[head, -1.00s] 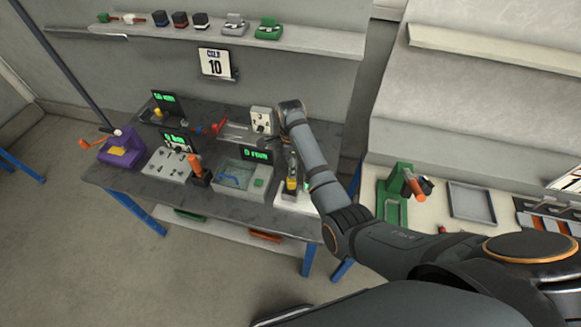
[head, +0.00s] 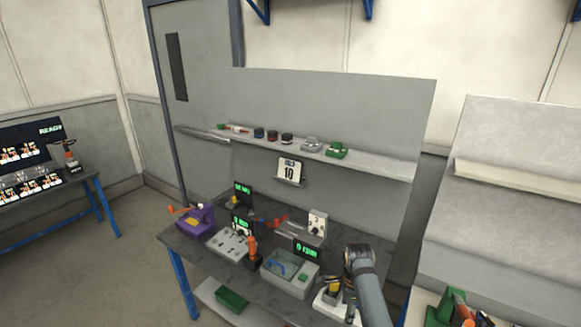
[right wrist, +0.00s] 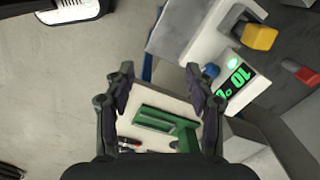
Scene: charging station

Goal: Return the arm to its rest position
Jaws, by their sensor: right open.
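My right arm comes in at the bottom right of the head view, in front of the bench's right end. Its wrist is raised there, and the fingers are hard to make out. In the right wrist view my right gripper (right wrist: 160,85) has its two dark fingers spread apart with nothing between them. Beyond the fingers lie pale floor and a light surface with a green tool (right wrist: 168,128). My left gripper is in neither view.
The grey workbench (head: 190,245) holds several devices, including a purple press (head: 195,222) and a grey tray unit (head: 290,272). In the wrist view a white charger with a green display (right wrist: 236,80) and a yellow block (right wrist: 260,37) are close on the right. Floor is open at left.

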